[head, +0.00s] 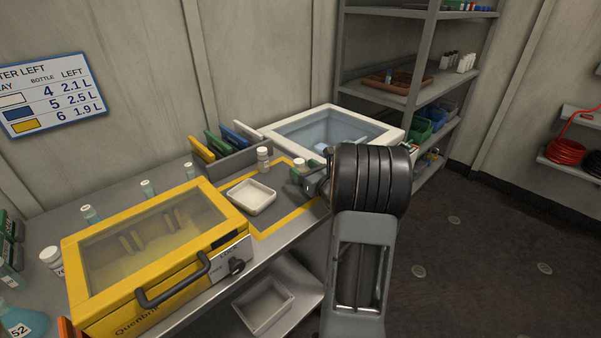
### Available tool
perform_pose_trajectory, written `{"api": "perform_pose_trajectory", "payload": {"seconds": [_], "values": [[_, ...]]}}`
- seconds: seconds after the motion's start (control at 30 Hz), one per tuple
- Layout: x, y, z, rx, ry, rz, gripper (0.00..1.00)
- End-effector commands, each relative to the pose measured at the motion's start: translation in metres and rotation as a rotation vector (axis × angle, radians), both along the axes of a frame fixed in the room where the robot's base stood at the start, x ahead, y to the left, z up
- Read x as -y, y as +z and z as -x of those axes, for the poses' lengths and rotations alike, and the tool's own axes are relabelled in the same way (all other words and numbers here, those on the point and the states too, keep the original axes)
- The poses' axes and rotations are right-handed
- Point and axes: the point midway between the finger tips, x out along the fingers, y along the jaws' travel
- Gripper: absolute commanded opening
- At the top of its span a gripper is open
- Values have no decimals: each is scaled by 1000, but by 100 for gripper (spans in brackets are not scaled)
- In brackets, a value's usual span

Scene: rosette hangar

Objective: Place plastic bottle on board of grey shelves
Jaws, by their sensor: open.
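Grey shelves (414,97) stand at the back right, with several boards. Several small bottles are on the workbench; I cannot tell which is the task's plastic bottle. A white-capped bottle (263,160) stands upright behind the white tray.
A yellow-framed box with a clear lid (150,249) fills the bench front. A shelf board carries a brown tray (379,82) and small containers (445,61). A white tray (252,196) is on the bench. The floor at right is clear.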

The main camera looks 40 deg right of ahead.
Motion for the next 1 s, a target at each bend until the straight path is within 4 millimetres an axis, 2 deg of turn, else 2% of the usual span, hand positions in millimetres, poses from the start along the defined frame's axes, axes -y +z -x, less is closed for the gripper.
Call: {"api": "perform_pose_trajectory", "payload": {"seconds": [0.3,0.47,0.67,0.77,1.0], "values": [[1,4,-40,0,-1,0,67],[1,4,-48,0,-2,0,67],[1,4,-48,0,-2,0,67],[1,4,-48,0,-3,0,61],[1,4,-48,0,-3,0,38]]}}
